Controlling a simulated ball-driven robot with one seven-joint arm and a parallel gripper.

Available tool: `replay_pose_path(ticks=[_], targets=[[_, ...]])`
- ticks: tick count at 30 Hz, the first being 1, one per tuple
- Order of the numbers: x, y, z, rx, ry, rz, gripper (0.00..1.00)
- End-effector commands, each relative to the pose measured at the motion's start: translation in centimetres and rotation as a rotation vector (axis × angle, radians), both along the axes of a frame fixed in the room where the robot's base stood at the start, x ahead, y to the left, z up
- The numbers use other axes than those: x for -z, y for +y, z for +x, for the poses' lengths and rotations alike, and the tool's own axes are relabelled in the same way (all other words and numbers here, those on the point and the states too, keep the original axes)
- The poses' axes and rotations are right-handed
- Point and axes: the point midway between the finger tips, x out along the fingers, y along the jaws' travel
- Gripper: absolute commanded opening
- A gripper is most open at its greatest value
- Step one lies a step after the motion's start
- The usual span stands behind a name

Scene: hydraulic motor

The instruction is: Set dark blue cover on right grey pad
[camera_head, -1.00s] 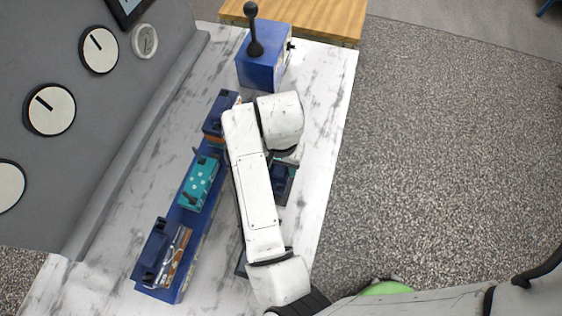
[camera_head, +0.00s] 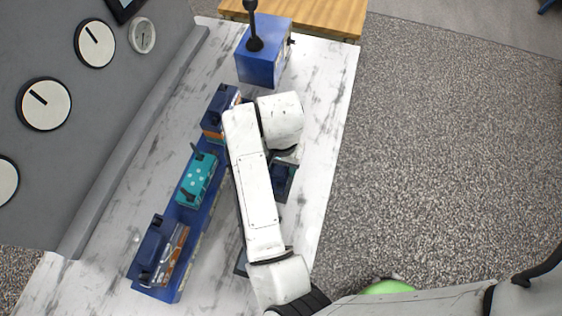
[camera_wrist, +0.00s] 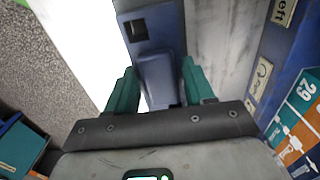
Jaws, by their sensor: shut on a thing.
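In the wrist view, my gripper (camera_wrist: 158,92) has its green fingers closed on the sides of the dark blue cover (camera_wrist: 158,68). The cover is a long blue-grey piece with a dark square opening near its far end. A dark-framed piece with some teal (camera_head: 284,180) shows just right of the arm. A dark edge (camera_head: 241,262) shows left of the arm's lower part. I cannot tell if either is a grey pad.
A long blue base (camera_head: 208,225) with a teal block (camera_head: 197,180) and blue end pieces lies left of my arm. A blue box with a black lever (camera_head: 262,62) stands at the back. The marbled table (camera_head: 325,110) is clear along its right side.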

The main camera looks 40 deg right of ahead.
Motion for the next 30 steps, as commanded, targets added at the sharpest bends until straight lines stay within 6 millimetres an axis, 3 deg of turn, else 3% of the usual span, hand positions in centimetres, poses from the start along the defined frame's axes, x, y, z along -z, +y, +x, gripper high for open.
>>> replay_pose_path(ticks=[24,25,30], targets=[[1.1,0.0,0.0,0.0,0.0,0.0,0.0],[1.1,0.0,0.0,0.0,0.0,0.0,0.54],[1.0,0.0,0.0,0.0,0.0,0.0,0.7]])
